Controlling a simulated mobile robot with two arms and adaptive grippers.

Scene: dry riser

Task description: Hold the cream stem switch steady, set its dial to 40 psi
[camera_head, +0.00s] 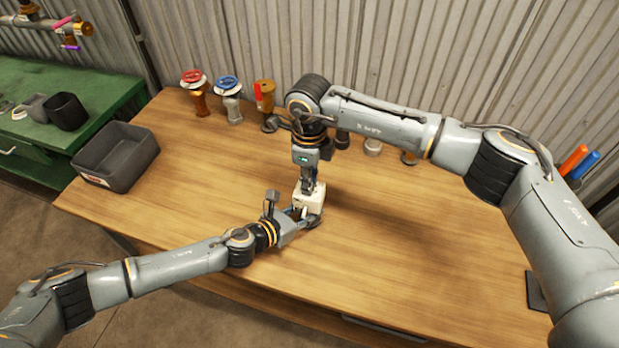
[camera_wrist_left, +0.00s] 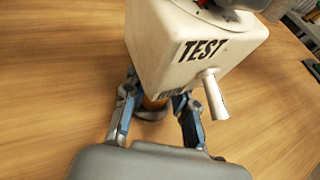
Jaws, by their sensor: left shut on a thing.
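The cream stem switch (camera_head: 309,198) stands near the middle of the wooden table in the head view. It fills the top of the left wrist view as a cream box (camera_wrist_left: 190,50) marked "TEST", with a short cream stub on its side. My left gripper (camera_wrist_left: 160,110) is shut on the switch's lower part, below the box; it also shows in the head view (camera_head: 304,216). My right gripper (camera_head: 309,184) points down at the top of the switch. Its fingertips and the dial are hidden there, so I cannot tell whether it is open or touching.
A grey bin (camera_head: 118,160) stands at the table's left. Valves with a red handwheel (camera_head: 194,84), a blue handwheel (camera_head: 228,92) and a red lever (camera_head: 264,95) line the back. A green bench (camera_head: 100,92) stands at left.

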